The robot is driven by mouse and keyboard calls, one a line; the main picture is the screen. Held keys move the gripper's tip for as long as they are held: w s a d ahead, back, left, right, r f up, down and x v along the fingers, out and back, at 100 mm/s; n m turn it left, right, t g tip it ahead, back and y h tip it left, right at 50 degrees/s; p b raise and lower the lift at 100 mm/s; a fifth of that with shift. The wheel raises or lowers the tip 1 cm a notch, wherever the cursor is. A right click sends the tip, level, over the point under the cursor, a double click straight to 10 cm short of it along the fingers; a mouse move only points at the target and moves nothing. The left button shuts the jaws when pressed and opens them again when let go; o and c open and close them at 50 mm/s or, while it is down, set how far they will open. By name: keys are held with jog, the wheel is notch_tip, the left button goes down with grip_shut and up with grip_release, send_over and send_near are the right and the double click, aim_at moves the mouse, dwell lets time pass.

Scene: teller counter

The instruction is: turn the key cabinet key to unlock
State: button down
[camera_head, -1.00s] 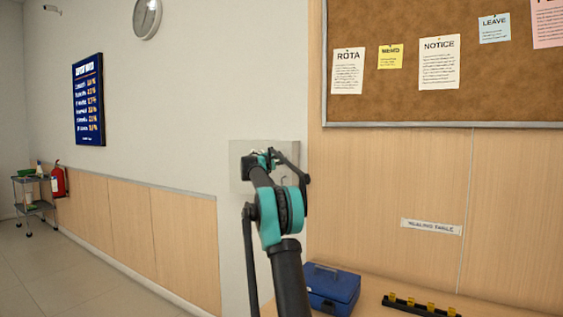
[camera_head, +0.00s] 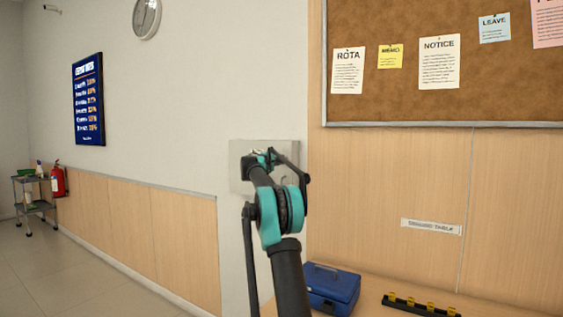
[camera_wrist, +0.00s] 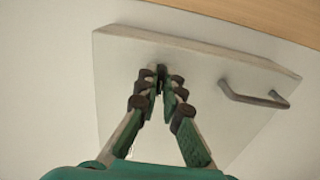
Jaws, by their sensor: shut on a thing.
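The key cabinet (camera_head: 240,182) is a pale grey box on the wall, largely covered by my arm in the head view. In the wrist view its front (camera_wrist: 220,75) fills the middle, with a dark bent handle (camera_wrist: 255,99) to the right. My gripper (camera_wrist: 160,82) is at the cabinet front, left of the handle, its fingers close together. It is shut on a small dark piece at the fingertips, which looks like the key (camera_wrist: 161,70). The fingers hide most of it, so its turn angle cannot be told.
A blue cash box (camera_head: 333,288) and a black rack with yellow pieces (camera_head: 421,305) stand on the counter below right. A cork notice board (camera_head: 440,60) hangs above right.

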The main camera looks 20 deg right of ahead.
jog(key=c, duration=1.7)
grip_release()
jog(key=v, duration=1.2)
jog(key=shift+s+f, duration=0.1)
